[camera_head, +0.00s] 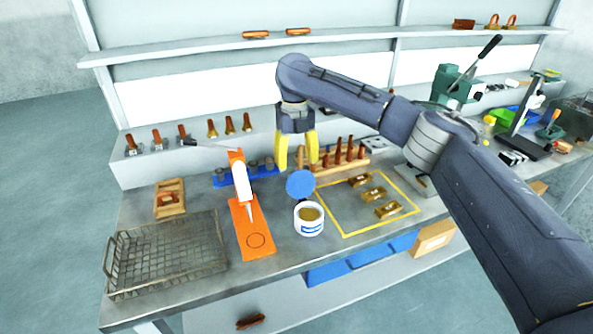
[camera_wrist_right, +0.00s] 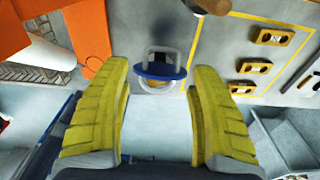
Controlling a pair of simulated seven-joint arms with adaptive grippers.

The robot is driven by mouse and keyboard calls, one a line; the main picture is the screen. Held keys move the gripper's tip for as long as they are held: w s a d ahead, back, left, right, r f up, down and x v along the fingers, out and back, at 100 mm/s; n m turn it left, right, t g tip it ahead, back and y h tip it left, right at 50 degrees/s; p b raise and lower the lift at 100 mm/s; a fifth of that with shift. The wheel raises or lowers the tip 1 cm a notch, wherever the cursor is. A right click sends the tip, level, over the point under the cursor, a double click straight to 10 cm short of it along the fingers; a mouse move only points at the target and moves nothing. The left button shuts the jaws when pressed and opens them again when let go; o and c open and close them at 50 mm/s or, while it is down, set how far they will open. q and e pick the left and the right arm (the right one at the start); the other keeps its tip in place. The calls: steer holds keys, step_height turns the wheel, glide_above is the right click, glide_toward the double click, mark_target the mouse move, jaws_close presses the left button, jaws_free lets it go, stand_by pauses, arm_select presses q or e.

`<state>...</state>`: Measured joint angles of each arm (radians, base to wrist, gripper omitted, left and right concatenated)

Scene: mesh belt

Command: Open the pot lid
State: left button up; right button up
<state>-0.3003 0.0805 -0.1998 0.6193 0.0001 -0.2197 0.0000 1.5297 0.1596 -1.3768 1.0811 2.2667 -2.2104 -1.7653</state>
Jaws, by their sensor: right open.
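The white pot (camera_head: 309,228) with a blue label stands on the bench, its mouth uncovered and tan-brown contents visible. The round blue lid (camera_head: 300,184) is raised and tilted at the pot's back edge; whether it is hinged there I cannot tell. In the right wrist view the lid (camera_wrist_right: 160,73) shows nearly edge-on with a pale loop beside it. My right gripper (camera_head: 297,163) is open, its yellow fingers pointing down above and behind the lid. In the wrist view the lid appears between the fingertips, with no clear contact. My left gripper is not in view.
An orange board with a white-and-orange tube (camera_head: 242,185) stands left of the pot, and a wire basket (camera_head: 168,255) further left. Brass blocks (camera_head: 374,194) lie in a yellow outline to the right. Wooden pegs (camera_head: 338,150) stand behind. Bare bench surrounds the pot's front.

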step_height(320, 180, up, 7)
steer(key=shift+w+a, duration=0.15)
steer(key=shift+w, duration=0.05)
stand_by(0.4)
